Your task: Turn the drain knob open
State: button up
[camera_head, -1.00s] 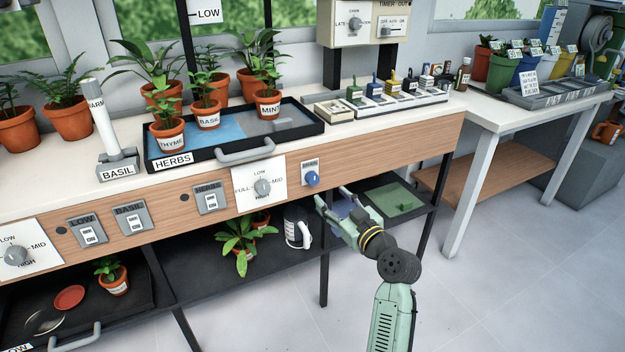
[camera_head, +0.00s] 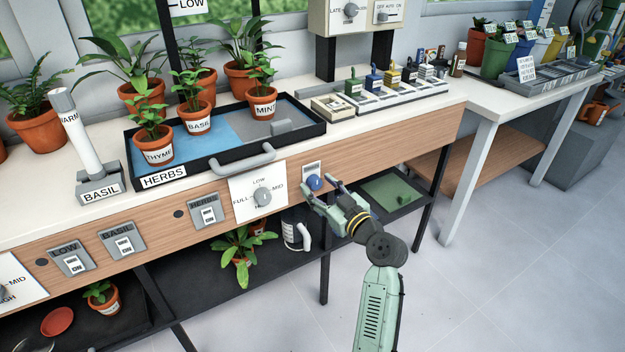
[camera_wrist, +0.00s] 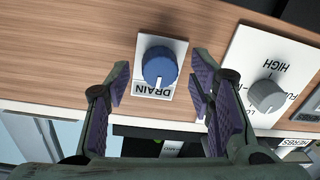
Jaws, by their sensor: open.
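The blue drain knob (camera_head: 315,182) sits on a small white plate on the wooden front of the bench. In the wrist view the knob (camera_wrist: 160,65) is round, with a white pointer mark toward the DRAIN lettering (camera_wrist: 153,90), which appears upside down. My gripper (camera_head: 320,190) is close in front of the knob. In the wrist view my gripper (camera_wrist: 162,85) is open and empty, its purple-padded fingers spread to the left and right of the knob. I cannot tell whether either finger touches it.
A grey dial (camera_head: 262,196) on a white FULL-LOW-MID-HIGH plate is just left of the drain knob; in the wrist view it is on the right. The HERBS tray (camera_head: 205,172) with potted plants and a handle is above. A lower shelf holds a white mug (camera_head: 292,236).

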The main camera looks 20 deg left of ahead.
jog(key=shift+w+a, duration=0.2)
jog(key=shift+a, duration=0.05)
jog(key=c, duration=1.2)
jog(key=shift+o, duration=0.2)
